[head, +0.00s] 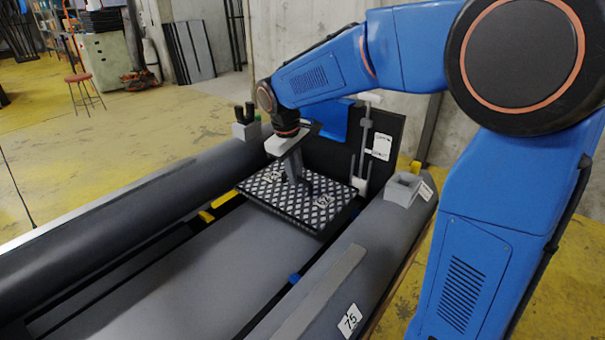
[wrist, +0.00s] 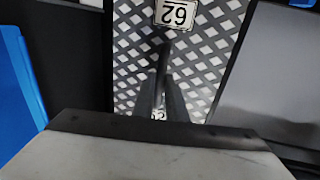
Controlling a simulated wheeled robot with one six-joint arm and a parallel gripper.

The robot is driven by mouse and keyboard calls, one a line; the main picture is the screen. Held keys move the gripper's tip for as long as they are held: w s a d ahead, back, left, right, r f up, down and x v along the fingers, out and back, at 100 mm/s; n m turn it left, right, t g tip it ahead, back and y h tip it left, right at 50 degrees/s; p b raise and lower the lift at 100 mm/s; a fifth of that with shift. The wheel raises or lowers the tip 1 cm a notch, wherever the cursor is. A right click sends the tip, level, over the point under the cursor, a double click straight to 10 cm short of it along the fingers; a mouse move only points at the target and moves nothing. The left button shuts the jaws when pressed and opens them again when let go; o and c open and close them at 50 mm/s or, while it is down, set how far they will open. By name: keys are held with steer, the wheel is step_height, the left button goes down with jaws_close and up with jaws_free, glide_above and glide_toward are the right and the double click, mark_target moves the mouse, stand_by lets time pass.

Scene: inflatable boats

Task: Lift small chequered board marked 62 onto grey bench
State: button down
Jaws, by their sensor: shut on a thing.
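The small chequered board (head: 265,201) is a flat dark panel with a light diamond pattern, roughly level between the boat's tubes in the head view. In the wrist view the board (wrist: 130,60) carries a white tag reading 62, seen upside down. My gripper (head: 300,186) points down onto the board's middle, shut on it. In the wrist view my gripper's dark fingers (wrist: 162,80) meet the board's mid-part; the exact grip point is hard to make out. A flat grey surface (head: 175,285) lies between the tubes; I cannot tell whether it is the grey bench.
Thick grey tubes run along the left (head: 130,215) and right (head: 345,275) of the boat. A black upright panel (head: 385,130) with a white label stands behind the board. A grey block (head: 403,190) sits on the right tube. Open yellow floor lies to the left.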

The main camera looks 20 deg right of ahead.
steer(key=s+a, duration=0.9)
steer(key=a, duration=0.4)
step_height(320, 180, up, 16)
steer(key=shift+s, duration=0.15)
stand_by(2.5)
steer(key=shift+s+d, duration=0.1)
steer(key=shift+d, duration=0.1)
